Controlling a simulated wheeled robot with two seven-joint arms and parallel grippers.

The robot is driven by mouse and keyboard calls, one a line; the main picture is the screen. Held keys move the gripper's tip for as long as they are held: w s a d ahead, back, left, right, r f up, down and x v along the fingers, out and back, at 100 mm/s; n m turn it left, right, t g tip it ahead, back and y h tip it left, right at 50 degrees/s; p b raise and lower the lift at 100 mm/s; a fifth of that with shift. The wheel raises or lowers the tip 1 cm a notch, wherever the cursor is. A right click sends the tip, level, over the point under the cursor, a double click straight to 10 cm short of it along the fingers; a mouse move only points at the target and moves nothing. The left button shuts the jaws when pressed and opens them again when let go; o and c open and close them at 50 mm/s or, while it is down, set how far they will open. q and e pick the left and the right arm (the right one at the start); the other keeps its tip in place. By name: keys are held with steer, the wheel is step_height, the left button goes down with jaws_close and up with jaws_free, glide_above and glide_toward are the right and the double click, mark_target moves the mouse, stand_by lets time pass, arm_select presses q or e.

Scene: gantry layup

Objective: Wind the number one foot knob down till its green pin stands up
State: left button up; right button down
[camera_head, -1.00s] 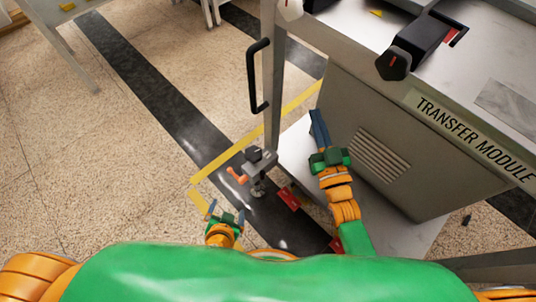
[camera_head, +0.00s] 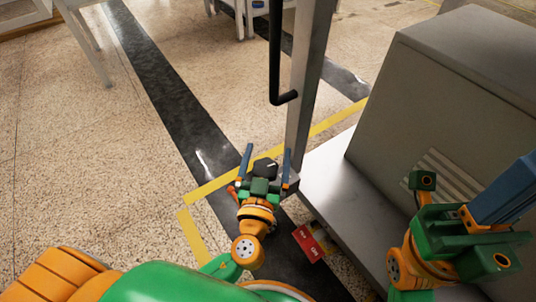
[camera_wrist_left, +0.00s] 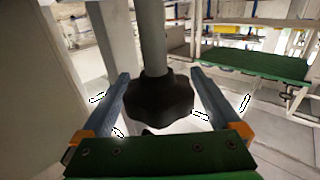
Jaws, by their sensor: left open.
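The black lobed foot knob (camera_wrist_left: 160,100) sits on a grey shaft (camera_wrist_left: 152,40) in the left wrist view. In the head view the dark knob (camera_head: 265,167) shows between the blue fingers of my left gripper (camera_head: 268,155), low by the grey post. My left gripper is open, with one finger on each side of the knob; in the wrist view (camera_wrist_left: 163,95) gaps show between fingers and knob. I see no green pin and no number on the knob. My right gripper (camera_head: 503,190) is at the right edge, seen from the side; its finger gap does not show.
A grey upright post (camera_head: 311,75) with a black handle (camera_head: 276,60) rises behind the knob. The grey cabinet (camera_head: 430,105) stands at right over a pale base plate (camera_head: 335,185). A red labelled piece (camera_head: 315,242) lies near the plate. Speckled floor at left is open.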

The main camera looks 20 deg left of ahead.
arm_select(q)
steer(key=c, duration=1.4)
steer(key=shift+o, duration=0.2)
steer(key=shift+f+m+h, duration=0.1)
steer(key=shift+m+h, duration=0.3)
steer(key=shift+h, duration=0.1)
